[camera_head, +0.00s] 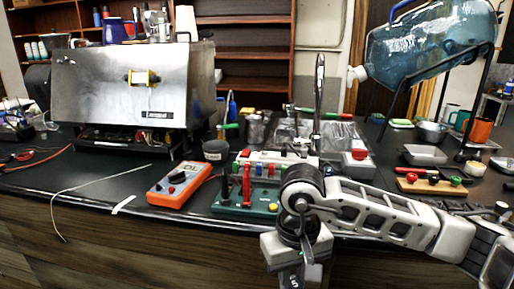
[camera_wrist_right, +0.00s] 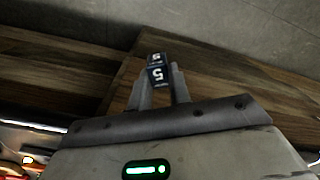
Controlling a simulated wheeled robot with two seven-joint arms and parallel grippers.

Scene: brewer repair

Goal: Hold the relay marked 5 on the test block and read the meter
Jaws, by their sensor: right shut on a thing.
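The relay marked 5 (camera_wrist_right: 157,76) is a small dark block with a white 5 on its faces. My right gripper (camera_wrist_right: 156,92) is shut on it, one finger on each side. In the head view my right gripper (camera_head: 300,276) hangs low in front of the bench's front edge, below and right of the test block, and the relay cannot be made out there. The green test block (camera_head: 228,207) lies near the front edge with red and black upright parts and a yellow button. The orange meter (camera_head: 172,190) lies left of it; its display is unreadable from here. My left gripper is not in view.
A rack of coloured relays (camera_head: 272,163) stands behind the test block, partly hidden by my right arm. The opened steel brewer (camera_head: 120,90) stands at the left. A loose pale wire (camera_head: 85,187) hangs over the edge. A blue water bottle (camera_head: 420,45) on a stand is at the right.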

